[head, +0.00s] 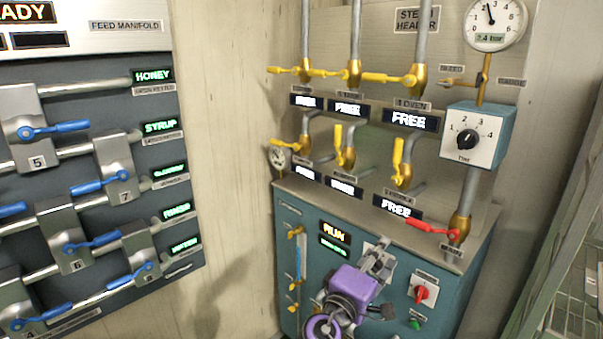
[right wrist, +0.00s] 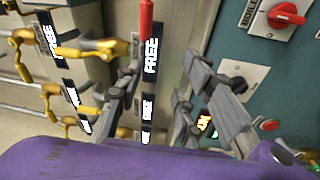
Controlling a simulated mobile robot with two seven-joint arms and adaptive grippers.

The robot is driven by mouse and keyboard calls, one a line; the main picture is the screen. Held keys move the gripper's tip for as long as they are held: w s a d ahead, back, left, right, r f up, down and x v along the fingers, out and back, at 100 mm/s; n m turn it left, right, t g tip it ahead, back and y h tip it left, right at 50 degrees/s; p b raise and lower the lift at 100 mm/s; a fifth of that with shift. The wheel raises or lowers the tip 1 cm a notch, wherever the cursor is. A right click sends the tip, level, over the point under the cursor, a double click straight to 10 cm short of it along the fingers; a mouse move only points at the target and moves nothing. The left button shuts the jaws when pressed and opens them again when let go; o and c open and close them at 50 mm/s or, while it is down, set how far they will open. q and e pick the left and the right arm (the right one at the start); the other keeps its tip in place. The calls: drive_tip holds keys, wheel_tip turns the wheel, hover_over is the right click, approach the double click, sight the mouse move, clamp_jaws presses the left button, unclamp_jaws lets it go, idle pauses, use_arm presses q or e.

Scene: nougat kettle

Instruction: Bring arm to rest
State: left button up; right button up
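My right gripper (head: 377,258) is in front of the teal boiler cabinet (head: 300,228) in the head view, at the end of my purple arm. In the right wrist view my right gripper (right wrist: 165,78) has its grey fingers spread apart, with nothing between them. The cabinet face and the valve panel lie beyond the fingers. I cannot tell how far the fingertips are from the cabinet; no contact shows. My left gripper and left arm are not in view.
Above the cabinet are yellow valve levers (head: 397,162) and a red lever (head: 432,229). A red rotary switch (head: 422,294) is right of my arm. A feed manifold (head: 60,165) with blue levers is at left. Bare wall (head: 225,130) lies between them.

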drive_tip(key=s+a+f+m+y+p, duration=0.1)
drive_tip(key=s+a+f+y, duration=0.1)
drive_tip(key=s+f+y, duration=0.3)
drive_tip(key=a+f+g+y, duration=0.1)
drive_tip(key=a+f+y, duration=0.1)
drive_tip(key=f, duration=0.5)
drive_tip(key=s+a+f+m+y+p, duration=0.1)
drive_tip(key=s+a+f+y, duration=0.2)
drive_tip(key=f, duration=0.4)
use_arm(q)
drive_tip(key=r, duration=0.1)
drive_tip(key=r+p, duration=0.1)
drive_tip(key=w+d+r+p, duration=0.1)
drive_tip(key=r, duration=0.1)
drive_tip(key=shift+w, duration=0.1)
use_arm(e)
drive_tip(key=s+d+f+m+g+y, duration=0.1)
drive_tip(key=s+f, duration=0.3)
drive_tip(key=s, duration=0.7)
drive_tip(key=s+d+f+m+g+y, duration=0.1)
drive_tip(key=s+f, duration=0.4)
drive_tip(key=s, duration=0.7)
drive_tip(key=s+d+f+m+g+y, duration=0.1)
drive_tip(key=s+f+m, duration=0.3)
drive_tip(key=s, duration=0.8)
drive_tip(key=shift+d+f+g, duration=0.35)
drive_tip(key=shift+d+g, duration=0.45)
drive_tip(key=shift+g, duration=0.1)
